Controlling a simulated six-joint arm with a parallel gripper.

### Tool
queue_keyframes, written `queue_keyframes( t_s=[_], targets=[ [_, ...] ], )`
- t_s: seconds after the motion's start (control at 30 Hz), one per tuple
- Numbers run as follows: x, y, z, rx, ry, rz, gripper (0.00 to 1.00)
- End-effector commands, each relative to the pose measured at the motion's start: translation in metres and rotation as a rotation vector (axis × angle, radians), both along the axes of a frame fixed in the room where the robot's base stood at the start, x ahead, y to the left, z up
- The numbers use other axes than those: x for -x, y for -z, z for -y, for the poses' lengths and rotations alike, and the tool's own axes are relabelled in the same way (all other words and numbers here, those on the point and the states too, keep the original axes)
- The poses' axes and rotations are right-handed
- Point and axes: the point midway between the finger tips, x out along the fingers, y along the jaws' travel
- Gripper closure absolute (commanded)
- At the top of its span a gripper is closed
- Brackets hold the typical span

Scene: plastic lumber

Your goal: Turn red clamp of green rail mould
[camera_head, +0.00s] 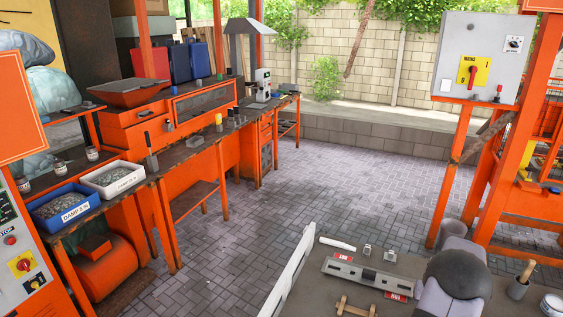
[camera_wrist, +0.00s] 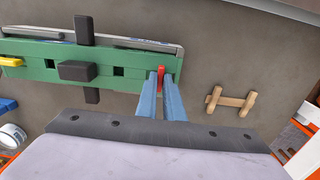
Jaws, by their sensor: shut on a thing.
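The green rail mould (camera_wrist: 125,72) lies across the upper left of the wrist view, with dark blocks on and beside it. A small red clamp (camera_wrist: 161,70) stands at its right end. My gripper (camera_wrist: 161,84) has two blue fingers, one on each side of the red clamp, and is shut on it. The fingers hide the clamp's lower part. In the head view my arm covers the lower right, and neither my fingers nor the green mould can be made out there.
A wooden H-shaped piece (camera_wrist: 231,101) lies right of the mould. In the head view a grey rail-like part (camera_head: 367,276) lies on the table near a white edge board (camera_head: 290,270).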

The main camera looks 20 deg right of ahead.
Motion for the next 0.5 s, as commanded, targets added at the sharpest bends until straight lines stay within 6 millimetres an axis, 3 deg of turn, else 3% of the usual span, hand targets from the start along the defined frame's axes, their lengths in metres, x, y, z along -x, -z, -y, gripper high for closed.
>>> queue_keyframes(
  t_s=[0.17, 0.2, 0.27, 0.5],
  targets=[
    [0.0005, 0.001, -0.0012, -0.004, 0.005, -0.001, 1.0],
    [0.0005, 0.001, -0.0012, -0.004, 0.005, -0.001, 0.83],
    [0.0004, 0.0009, -0.0011, -0.004, 0.004, -0.001, 0.69],
    [0.0002, 0.0003, -0.0005, -0.001, 0.003, 0.0, 0.67]
  ],
)
